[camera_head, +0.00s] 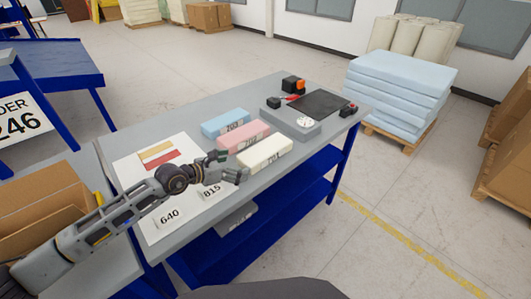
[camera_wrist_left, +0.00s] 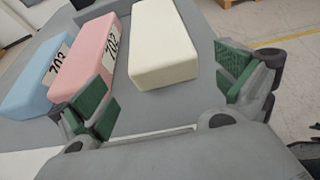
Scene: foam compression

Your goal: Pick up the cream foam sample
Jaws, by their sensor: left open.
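The cream foam sample (camera_head: 265,153) is a pale block with a printed label, lying flat on the grey table, the nearest to the table's front edge in a row of three foam blocks. It also shows in the left wrist view (camera_wrist_left: 160,45), ahead of my fingers and between their lines. My left gripper (camera_head: 238,168) is open and empty, just left of the cream block's near end. In the left wrist view, the green-padded fingers of this gripper (camera_wrist_left: 165,90) are wide apart. My right gripper is not in view.
A pink block (camera_head: 243,136) and a blue block (camera_head: 226,123) lie beside the cream one. A grey device with a dark plate (camera_head: 318,103) stands farther right on the table (camera_head: 262,92). A white sheet with cards 640 (camera_head: 170,217) and 815 (camera_head: 211,191) lies at the left.

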